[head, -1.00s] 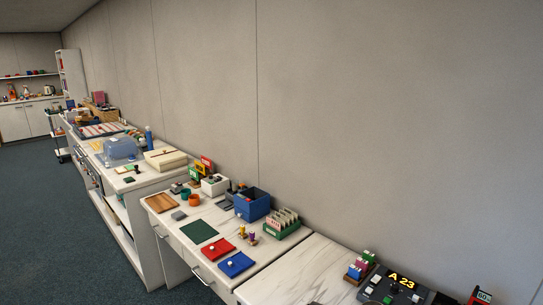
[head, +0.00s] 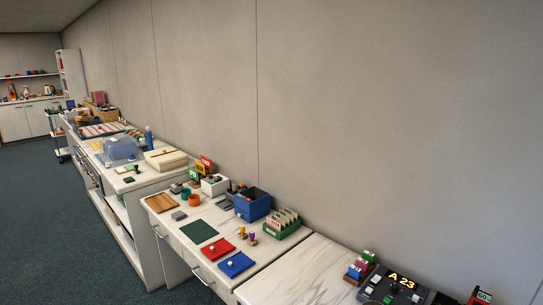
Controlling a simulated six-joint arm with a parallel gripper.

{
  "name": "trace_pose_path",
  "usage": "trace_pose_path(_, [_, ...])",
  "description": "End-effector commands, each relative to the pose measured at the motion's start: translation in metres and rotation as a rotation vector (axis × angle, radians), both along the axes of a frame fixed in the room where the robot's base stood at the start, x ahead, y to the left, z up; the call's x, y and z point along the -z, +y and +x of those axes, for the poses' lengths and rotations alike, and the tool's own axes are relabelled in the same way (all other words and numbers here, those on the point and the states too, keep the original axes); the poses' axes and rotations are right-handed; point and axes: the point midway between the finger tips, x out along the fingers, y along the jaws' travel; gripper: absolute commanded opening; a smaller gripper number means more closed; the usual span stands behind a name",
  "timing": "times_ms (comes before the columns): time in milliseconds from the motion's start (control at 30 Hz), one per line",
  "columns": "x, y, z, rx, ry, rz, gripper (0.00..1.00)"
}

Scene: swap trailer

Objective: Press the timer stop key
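A dark console (head: 380,290) with a lit yellow "A 23" display and several keys sits on the right-hand counter, partly cut off by the bottom edge. A red device (head: 481,297) with a small dark display, which seems to read 60, stands to its right at the lower right corner. I cannot tell which of these is the timer, and no key can be read as the stop key. My gripper is not in view.
A rack of coloured blocks (head: 360,266) stands beside the console. The pale right counter (head: 300,272) is clear on its left. On the neighbouring counter are a blue bin (head: 252,206), a green card box (head: 282,226), a red mat (head: 218,248) and a blue mat (head: 236,264).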

Motion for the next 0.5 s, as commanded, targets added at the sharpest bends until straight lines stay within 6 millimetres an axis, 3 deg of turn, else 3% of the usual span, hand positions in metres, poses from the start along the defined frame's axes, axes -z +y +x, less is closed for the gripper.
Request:
trace_pose_path(33, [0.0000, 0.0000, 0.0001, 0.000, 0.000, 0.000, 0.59])
trace_pose_path(333, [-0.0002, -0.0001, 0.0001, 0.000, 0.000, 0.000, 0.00])
trace_pose_path(500, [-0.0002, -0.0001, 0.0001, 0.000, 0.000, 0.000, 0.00])
